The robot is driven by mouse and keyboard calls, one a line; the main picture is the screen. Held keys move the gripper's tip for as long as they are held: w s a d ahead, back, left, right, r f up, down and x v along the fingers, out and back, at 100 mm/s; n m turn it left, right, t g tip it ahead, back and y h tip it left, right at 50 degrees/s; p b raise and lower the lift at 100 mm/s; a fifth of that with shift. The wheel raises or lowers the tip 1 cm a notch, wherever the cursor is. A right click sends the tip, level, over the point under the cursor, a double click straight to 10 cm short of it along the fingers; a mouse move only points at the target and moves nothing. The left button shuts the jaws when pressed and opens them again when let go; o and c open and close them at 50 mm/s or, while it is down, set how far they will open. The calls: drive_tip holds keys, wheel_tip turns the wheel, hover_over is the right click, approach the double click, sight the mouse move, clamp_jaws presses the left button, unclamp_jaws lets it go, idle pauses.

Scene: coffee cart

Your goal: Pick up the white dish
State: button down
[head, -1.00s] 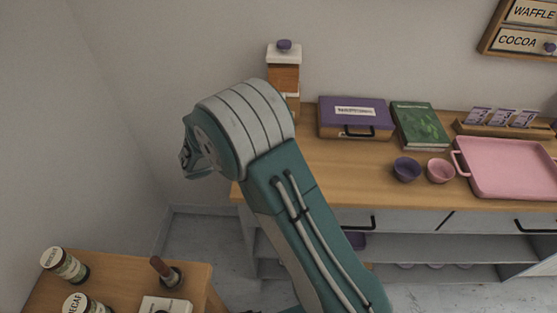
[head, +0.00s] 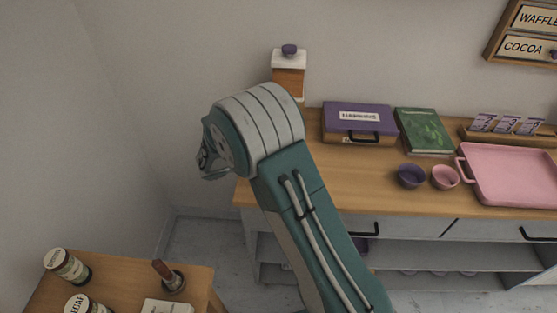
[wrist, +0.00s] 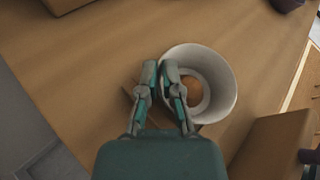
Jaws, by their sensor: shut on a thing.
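The white dish (wrist: 228,98) shows in the wrist view as a round, deep bowl above or on the wooden counter. A round orange-brown patch or thing (wrist: 192,90) shows inside it; I cannot tell which. My gripper (wrist: 160,74) is shut on the dish's left wall, with one finger over the inside and the other outside. I cannot tell whether the dish touches the counter. In the head view my arm hides the dish, and only part of my gripper shows at the left of the wrist.
The counter (head: 330,185) holds a purple case (head: 358,122), a green book (head: 424,131), a purple bowl (head: 411,176), a pink bowl (head: 445,177) and a pink tray (head: 510,170). A dispenser (head: 289,78) stands behind my arm. A lower table (head: 130,275) with jars is at the front left.

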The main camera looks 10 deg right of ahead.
drive_tip(key=shift+r, duration=0.1)
drive_tip(key=shift+r, duration=0.25)
wheel_tip(320, 180, up, 2)
drive_tip(key=shift+r, duration=0.1)
drive_tip(key=s+r, duration=0.3)
drive_tip(key=s, duration=0.1)
drive_tip(key=s+r, duration=0.3)
drive_tip(key=s, duration=0.2)
drive_tip(key=s+r, duration=0.4)
drive_tip(key=shift+s+a, duration=0.25)
drive_tip(key=shift+a, duration=0.1)
drive_tip(key=shift+s, duration=0.3)
